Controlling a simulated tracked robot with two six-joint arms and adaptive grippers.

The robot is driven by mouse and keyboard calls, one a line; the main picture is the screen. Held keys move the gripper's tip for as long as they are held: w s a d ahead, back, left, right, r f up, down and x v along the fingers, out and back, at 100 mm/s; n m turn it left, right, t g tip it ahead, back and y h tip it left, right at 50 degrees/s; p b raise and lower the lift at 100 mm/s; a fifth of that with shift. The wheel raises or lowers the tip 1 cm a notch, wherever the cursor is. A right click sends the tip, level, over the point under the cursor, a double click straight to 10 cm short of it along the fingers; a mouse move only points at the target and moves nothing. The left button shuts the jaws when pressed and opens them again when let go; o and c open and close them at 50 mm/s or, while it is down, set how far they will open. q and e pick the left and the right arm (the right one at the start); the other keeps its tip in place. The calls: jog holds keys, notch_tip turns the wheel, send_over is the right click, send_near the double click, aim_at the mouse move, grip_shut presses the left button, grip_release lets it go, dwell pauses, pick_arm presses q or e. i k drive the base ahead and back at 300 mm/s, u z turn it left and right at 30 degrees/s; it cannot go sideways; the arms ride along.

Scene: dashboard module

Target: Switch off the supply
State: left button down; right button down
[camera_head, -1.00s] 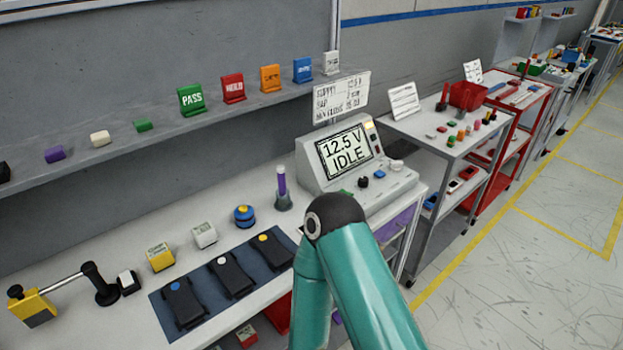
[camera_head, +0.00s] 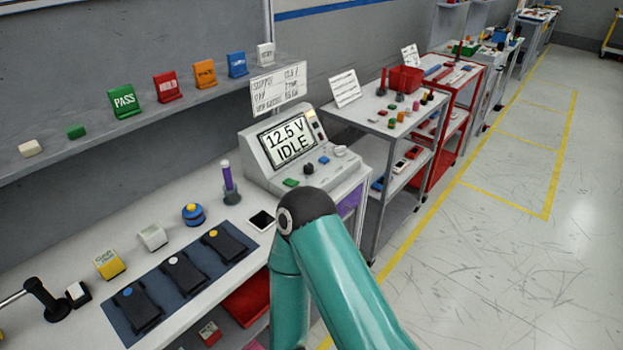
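The supply (camera_head: 258,161) is a grey console at the back of the bench, with a lit screen (camera_head: 285,143) reading "12.5 V IDLE". On its sloped front are a green button (camera_head: 291,183), a black knob (camera_head: 309,169), a blue button (camera_head: 323,160) and a white round part (camera_head: 340,151). A dark switch-like part (camera_head: 318,131) sits right of the screen; its position is too small to tell. One of my teal arms stands in front of the bench, its dark joint just below the supply. Neither gripper shows.
A sign (camera_head: 278,90) stands behind the supply. A grey cart (camera_head: 372,125) stands right of the bench. The floor at right is clear.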

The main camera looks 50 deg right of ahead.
aim_at(290, 182)
jog(key=z, duration=0.45)
jog(key=k, duration=1.1)
jog(key=z, duration=1)
jog(key=i, duration=1.1)
jog(key=z, duration=0.3)
